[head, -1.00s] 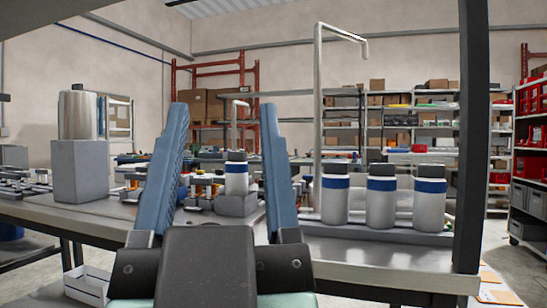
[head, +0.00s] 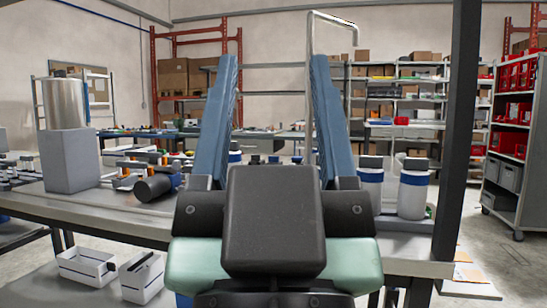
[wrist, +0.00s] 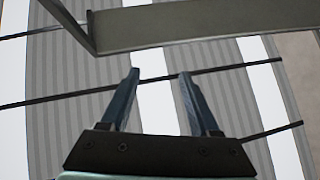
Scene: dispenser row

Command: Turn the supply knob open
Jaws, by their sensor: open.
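I cannot make out the supply knob for certain in either view. A dark cylinder (head: 155,187) lies on its side on the bench, left of my gripper; I cannot tell if it is a knob. My gripper (head: 273,60) is open and empty, with both blue fingers pointing up in front of the bench. It also shows in the wrist view (wrist: 159,74), pointing at the ceiling. White bottles (head: 413,192) with blue bands and dark caps stand right of it. A bent metal pipe (head: 311,100) rises behind the right finger. My gripper hides the middle of the bench.
A grey block (head: 70,160) carries a shiny metal cylinder (head: 64,103) at the bench's left. A dark post (head: 461,140) stands at the right. White bins (head: 87,267) sit below the bench. The wrist view shows a ceiling beam (wrist: 200,25) and roof strips.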

